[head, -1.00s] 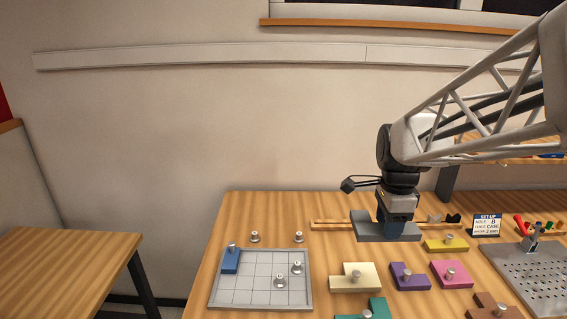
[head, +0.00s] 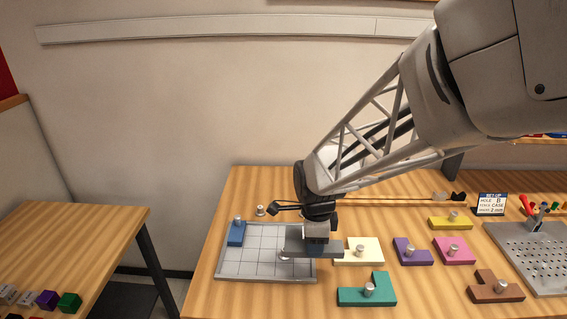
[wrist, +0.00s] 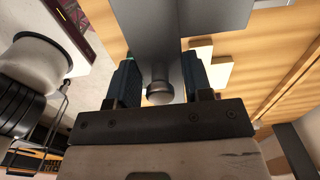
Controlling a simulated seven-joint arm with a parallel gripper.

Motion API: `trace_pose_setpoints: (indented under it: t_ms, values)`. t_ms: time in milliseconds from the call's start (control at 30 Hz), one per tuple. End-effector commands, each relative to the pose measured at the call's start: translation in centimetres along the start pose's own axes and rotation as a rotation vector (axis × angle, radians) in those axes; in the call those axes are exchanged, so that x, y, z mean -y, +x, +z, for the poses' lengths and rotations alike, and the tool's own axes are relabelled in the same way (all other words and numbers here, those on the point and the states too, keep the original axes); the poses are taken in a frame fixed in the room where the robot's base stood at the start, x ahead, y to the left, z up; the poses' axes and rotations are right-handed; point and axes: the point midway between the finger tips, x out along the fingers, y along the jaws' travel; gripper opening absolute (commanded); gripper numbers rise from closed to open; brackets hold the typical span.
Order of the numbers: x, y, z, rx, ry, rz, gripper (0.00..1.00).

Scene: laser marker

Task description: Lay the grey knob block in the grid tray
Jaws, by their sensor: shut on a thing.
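The grey knob block (head: 296,247) is flat, with a metal knob (wrist: 158,91) that shows between the fingers in the wrist view. My gripper (head: 316,246) points down and is shut on this knob. In the head view the block overlaps the right part of the grid tray (head: 262,279); its height above the tray is hard to tell. The tray is light grey with square cells. A blue block (head: 236,236) with a knob sits in its back left corner. The gripper and block hide the tray's right back area.
Cream (head: 371,257), teal (head: 352,297), purple (head: 419,258), pink (head: 463,256), yellow (head: 437,223) and brown (head: 509,291) knob blocks lie right of the tray. A metal peg (head: 261,211) stands behind it. The tray's middle and front left cells look empty.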

Motion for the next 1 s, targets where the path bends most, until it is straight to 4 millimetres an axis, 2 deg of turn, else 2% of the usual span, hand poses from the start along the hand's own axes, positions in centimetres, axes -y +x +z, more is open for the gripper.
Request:
trace_pose_setpoints:
  t_ms: [200,400,600,1000]
  values:
    - [-1.4,2.6,3.5,-0.001,-0.004,0.002,0.20]
    - [-2.4,4.2,5.5,0.000,-0.003,0.001,0.20]
    - [-2.8,4.8,6.3,0.000,-0.001,0.001,0.20]
    - [-2.8,4.9,6.4,0.000,0.000,0.000,0.20]
